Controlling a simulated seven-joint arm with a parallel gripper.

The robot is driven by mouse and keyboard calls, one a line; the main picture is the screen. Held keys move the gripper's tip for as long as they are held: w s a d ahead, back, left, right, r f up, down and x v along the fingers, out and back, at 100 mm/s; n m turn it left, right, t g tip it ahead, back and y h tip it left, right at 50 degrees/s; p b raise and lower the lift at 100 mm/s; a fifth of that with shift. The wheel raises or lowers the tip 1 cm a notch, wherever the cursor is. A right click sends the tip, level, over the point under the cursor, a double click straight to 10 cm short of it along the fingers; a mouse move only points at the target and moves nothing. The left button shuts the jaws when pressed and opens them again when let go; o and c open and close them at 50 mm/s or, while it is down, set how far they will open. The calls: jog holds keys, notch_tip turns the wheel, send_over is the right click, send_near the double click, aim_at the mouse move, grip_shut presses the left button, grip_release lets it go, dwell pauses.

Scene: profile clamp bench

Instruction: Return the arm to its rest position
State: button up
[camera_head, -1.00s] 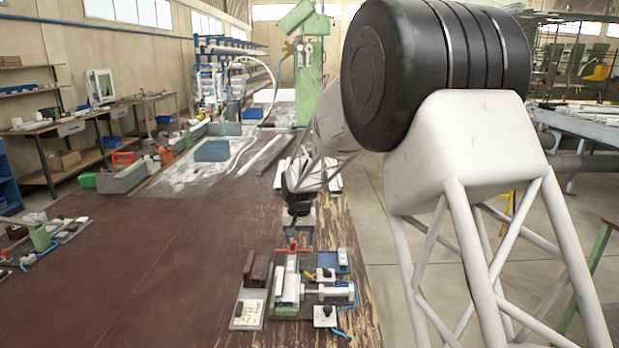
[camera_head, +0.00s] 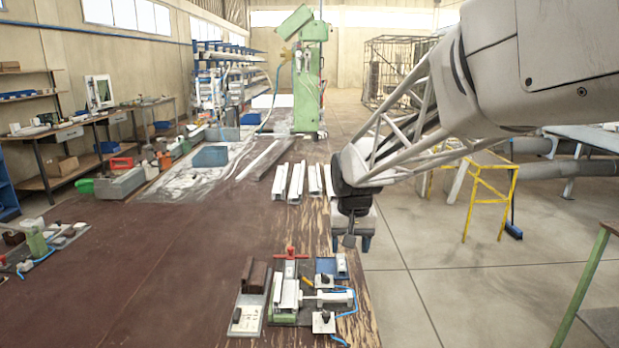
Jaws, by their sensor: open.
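My gripper (camera_head: 351,243) hangs fingers-down at the right edge of the bench, above and behind the clamp fixture. Its two dark fingers are apart, and nothing shows between them. The clamp fixture (camera_head: 284,318) stands on the bench at the front, with a red handle (camera_head: 290,254) at its back and a pale profile piece (camera_head: 289,294) lying in it. My gripper is apart from the fixture.
Several white profiles (camera_head: 295,182) lie on the bench behind the fixture. A blue bin (camera_head: 210,156) and a green machine column (camera_head: 307,80) are farther back. A yellow stand (camera_head: 487,195) is on the floor at right. The brown bench top (camera_head: 150,265) is mostly clear at left.

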jog(key=s+d, duration=0.3)
jog(key=s, duration=0.7)
jog(key=s+d+t, duration=0.1)
jog(key=s+d, duration=0.2)
jog(key=s, duration=0.8)
jog(key=s+d, duration=0.3)
jog(key=s, duration=0.7)
jog(key=shift+s+f, duration=0.2)
jog(key=shift+f, duration=0.05)
